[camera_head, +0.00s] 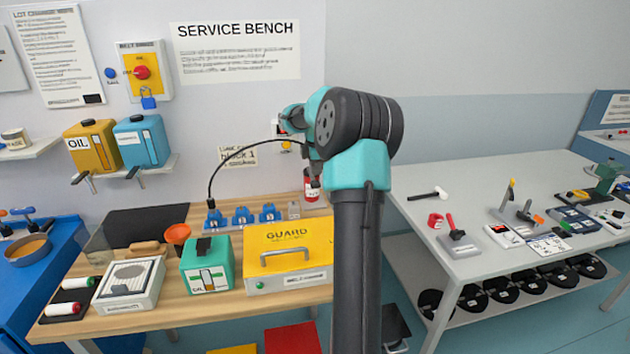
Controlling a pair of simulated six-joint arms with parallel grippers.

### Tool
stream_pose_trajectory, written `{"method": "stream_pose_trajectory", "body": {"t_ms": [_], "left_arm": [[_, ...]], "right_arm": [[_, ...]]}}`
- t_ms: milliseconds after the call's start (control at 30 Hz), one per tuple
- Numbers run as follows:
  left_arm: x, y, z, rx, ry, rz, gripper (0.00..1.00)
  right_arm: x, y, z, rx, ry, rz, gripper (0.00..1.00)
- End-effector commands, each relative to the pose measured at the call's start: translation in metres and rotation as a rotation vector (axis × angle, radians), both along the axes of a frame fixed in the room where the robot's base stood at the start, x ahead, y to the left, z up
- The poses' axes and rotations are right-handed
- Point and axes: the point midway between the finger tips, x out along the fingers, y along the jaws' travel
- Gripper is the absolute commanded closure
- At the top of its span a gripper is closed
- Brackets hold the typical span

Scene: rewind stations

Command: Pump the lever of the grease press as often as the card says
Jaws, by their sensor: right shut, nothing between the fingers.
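The grease press (311,194) shows only as a small red body with a white label at the back of the wooden bench, partly behind my right arm. A thin black hose arches from near it to the blue blocks (241,214). Its lever cannot be made out. A card (238,156) on the wall reads "block 1"; its smaller lines are too small to read. My right gripper (314,182) is shut and empty at the press, largely hidden by its own wrist; whether it touches the press cannot be told. My left gripper is out of view.
A yellow guard box (290,262), a green oil can (207,266), an orange funnel (177,234) and a white boxed filter (129,282) stand on the bench. Oil containers sit on a wall shelf. A white table (470,185) with tools stands right.

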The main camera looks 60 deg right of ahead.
Motion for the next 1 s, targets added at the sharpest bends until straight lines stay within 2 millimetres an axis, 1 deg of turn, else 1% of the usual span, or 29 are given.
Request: {"method": "stream_pose_trajectory", "body": {"t_ms": [33, 100, 233, 867, 1000], "left_arm": [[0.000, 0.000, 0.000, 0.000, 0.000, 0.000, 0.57], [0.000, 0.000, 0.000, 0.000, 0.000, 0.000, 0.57], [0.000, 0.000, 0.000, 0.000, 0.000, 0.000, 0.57], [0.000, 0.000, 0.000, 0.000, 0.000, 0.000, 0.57], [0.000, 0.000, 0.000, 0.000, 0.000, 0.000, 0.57]], "right_arm": [[-0.001, 0.001, 0.008, -0.003, -0.002, 0.000, 1.00], [-0.003, 0.003, 0.015, -0.002, -0.001, 0.000, 1.00], [-0.004, 0.005, 0.023, -0.001, -0.001, -0.001, 1.00], [-0.005, 0.005, 0.024, -0.001, -0.001, -0.001, 1.00], [0.002, 0.006, 0.025, 0.002, 0.001, 0.007, 1.00]]}}
